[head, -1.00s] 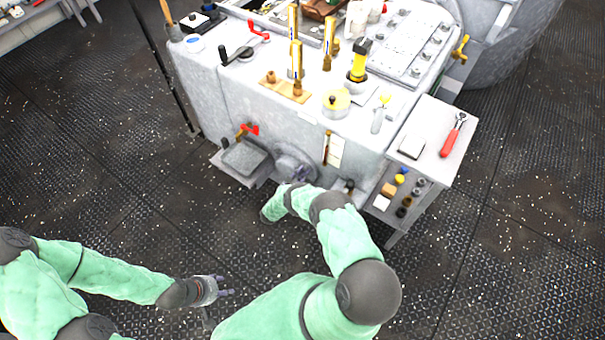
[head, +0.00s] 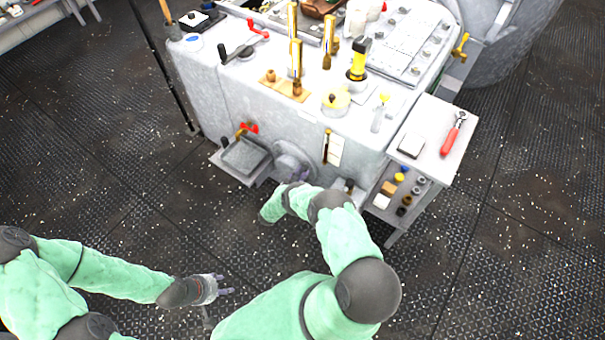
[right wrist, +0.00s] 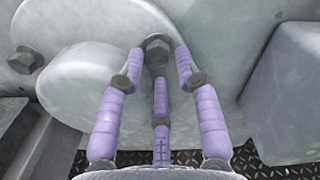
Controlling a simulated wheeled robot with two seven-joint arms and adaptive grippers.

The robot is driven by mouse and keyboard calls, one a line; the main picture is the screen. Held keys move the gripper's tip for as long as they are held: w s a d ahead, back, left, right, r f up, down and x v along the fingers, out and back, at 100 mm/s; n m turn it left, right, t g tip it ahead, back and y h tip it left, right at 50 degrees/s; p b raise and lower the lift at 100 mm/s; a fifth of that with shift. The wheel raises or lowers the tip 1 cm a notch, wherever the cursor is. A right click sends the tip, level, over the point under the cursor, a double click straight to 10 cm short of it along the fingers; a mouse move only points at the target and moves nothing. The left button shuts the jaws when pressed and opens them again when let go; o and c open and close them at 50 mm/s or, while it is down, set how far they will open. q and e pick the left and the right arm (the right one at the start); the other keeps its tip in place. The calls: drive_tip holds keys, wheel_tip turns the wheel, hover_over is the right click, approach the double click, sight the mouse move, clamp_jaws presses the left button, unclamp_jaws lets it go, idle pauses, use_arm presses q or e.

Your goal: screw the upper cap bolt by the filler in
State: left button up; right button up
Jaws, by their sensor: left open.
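A grey round cap (head: 288,161) is on the front of the grey machine, low down beside a square open-topped box (head: 243,156). In the right wrist view, a grey hex bolt head (right wrist: 158,44) sits at the edge of the pale round cap (right wrist: 95,85). A second bolt (right wrist: 25,60) is at the left. My right gripper (right wrist: 160,60) has its three purple fingers spread around the first bolt head, with gaps visible; contact is unclear. In the head view my right arm partly hides this area. My left gripper (head: 222,291) is open and empty above the floor.
The machine top (head: 230,75) carries brass cylinders, a yellow-and-black tool and a red-handled crank. A side shelf (head: 463,112) at the right holds a red-handled ratchet (head: 453,135) and small parts. A grey block (right wrist: 290,95) stands right of the fingers. The floor in front is clear.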

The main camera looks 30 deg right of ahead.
drive_tip(key=v, duration=1.1)
drive_tip(key=shift+d+f, duration=0.1)
